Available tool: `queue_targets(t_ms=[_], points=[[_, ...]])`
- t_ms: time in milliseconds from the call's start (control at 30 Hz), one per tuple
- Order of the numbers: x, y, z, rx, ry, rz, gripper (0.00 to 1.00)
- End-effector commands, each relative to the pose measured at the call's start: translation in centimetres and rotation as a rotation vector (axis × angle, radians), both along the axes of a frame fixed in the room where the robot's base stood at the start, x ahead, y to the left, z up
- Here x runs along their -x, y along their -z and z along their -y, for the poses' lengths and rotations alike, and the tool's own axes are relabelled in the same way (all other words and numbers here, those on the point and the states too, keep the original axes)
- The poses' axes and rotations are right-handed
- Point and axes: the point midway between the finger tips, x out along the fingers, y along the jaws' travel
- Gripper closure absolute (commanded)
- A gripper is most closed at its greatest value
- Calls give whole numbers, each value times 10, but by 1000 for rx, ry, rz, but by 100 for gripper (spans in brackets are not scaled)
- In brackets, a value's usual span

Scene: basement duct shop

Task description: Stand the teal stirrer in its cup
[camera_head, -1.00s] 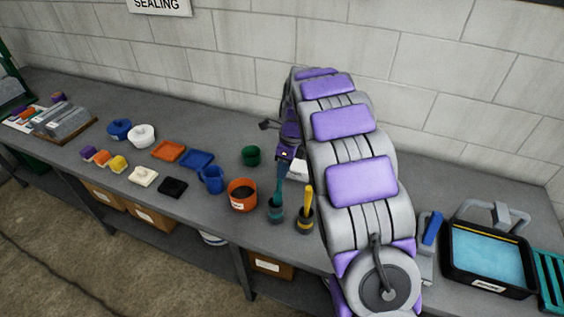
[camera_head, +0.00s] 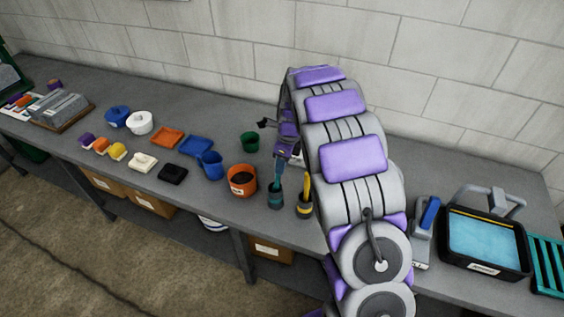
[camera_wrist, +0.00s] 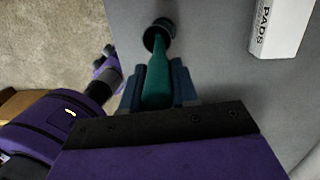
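The teal stirrer (camera_wrist: 158,78) is between the two dark blue fingers of my gripper (camera_wrist: 158,92), which look closed against its sides. It also shows in the head view (camera_head: 279,172), upright below my wrist. Its lower end reaches the mouth of a small dark teal-grey cup (camera_head: 275,200). The cup's dark rim shows in the wrist view (camera_wrist: 160,27), with the stirrer's end over or inside it; how deep it sits is hidden. In the head view my arm hides most of the gripper.
A second cup with a yellow stirrer (camera_head: 304,203) stands just right. An orange pot (camera_head: 242,181), blue jug (camera_head: 210,164) and green cup (camera_head: 250,142) stand nearby. A white pads box (camera_wrist: 280,28) lies beside the gripper. A black tray (camera_head: 486,263) of blue liquid is at right.

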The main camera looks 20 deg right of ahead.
Motion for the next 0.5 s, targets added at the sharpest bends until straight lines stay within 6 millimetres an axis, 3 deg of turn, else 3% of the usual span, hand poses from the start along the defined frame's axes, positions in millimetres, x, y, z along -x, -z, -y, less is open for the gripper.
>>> queue_targets(t_ms=[300, 500], points=[[0, 0, 0, 0, 0, 0, 42], [0, 0, 0, 0, 0, 0, 42]])
